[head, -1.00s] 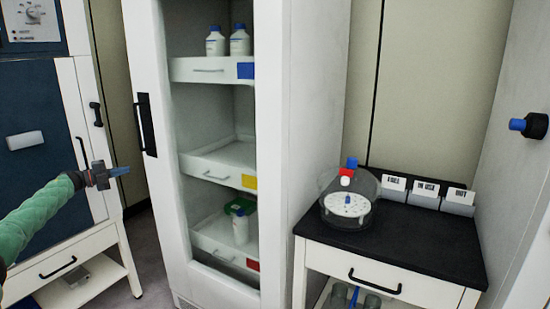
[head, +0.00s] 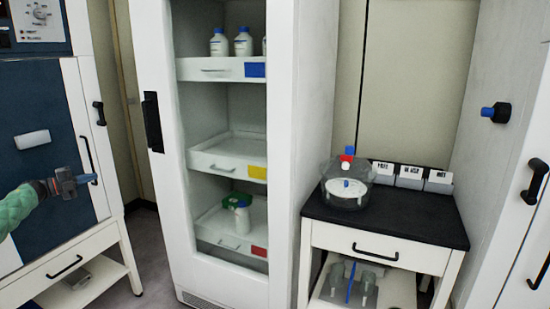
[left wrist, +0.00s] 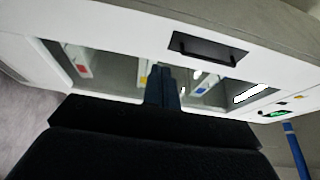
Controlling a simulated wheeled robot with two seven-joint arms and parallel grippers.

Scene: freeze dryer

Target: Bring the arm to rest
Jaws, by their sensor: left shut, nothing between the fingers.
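My left gripper (head: 88,180) is at the left of the head view, on an arm with a green sleeve. It is shut and empty, held in the air in front of the blue-fronted cabinet at the left. In the left wrist view its closed dark blue fingers (left wrist: 161,88) point toward the white glass-fronted cabinet (left wrist: 130,25). Nothing touches the fingertips. My right gripper does not show in either view.
The tall white cabinet (head: 180,215) has shelves with white bottles (head: 243,44). A black-topped bench (head: 410,228) at the right carries a clear round vessel (head: 347,190) and labelled card holders (head: 410,177). Floor shows between the left stand and the tall cabinet.

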